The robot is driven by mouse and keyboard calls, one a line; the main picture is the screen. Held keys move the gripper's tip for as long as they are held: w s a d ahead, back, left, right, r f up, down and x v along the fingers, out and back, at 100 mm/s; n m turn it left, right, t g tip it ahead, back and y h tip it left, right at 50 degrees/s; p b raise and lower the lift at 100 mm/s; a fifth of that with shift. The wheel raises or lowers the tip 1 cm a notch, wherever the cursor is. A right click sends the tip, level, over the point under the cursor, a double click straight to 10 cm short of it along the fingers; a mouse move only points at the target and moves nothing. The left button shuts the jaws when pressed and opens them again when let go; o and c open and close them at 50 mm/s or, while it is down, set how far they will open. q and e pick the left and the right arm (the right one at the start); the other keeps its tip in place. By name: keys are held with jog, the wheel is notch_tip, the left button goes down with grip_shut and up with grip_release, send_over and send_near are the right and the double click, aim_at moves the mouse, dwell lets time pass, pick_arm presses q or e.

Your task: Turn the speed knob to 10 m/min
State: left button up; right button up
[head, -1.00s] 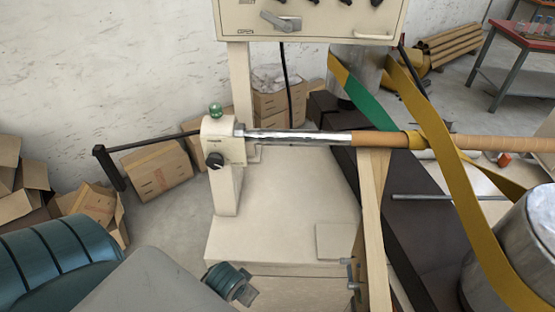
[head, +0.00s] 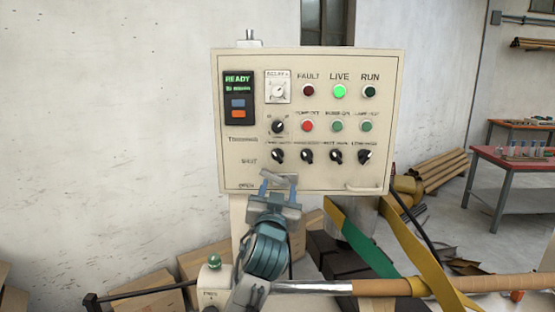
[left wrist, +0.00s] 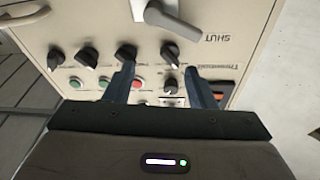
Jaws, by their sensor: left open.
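The cream control panel (head: 235,170) fills the middle of the head view. A black knob with scale marks (head: 278,126) sits below a white dial plate (head: 278,87); I cannot read its setting or tell whether it is the speed knob. Several black knobs, the leftmost (head: 278,156) among them, line the row below. My left gripper (head: 278,183) is open in front of the panel's lower left. In the left wrist view, where the panel appears upside down, the scaled knob (left wrist: 170,85) shows between the fingers, which seem apart from it. My right gripper is not in view.
A grey lever (left wrist: 175,17) by the SHUT label is near the left fingers. A green READY display (head: 238,84) and lit green LIVE lamp (head: 339,91) are on the panel. Below, a wrapped tube (head: 490,284) and yellow strap (head: 410,260) cross the right side.

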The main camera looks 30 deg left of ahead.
pick_arm(q)
jog(key=n+t+y, duration=0.1)
jog(key=y, duration=0.1)
send_near(277, 129)
jog(key=p+x, duration=0.5)
jog(key=x, duration=0.2)
jog(key=shift+w+a+r+p, duration=0.2)
jog(key=shift+w+r+p, duration=0.05)
jog(key=shift+p, duration=0.1)
jog(key=shift+w+a+r, duration=0.1)
jog(key=shift+w+a, duration=0.15)
jog(key=shift+w, duration=0.35)
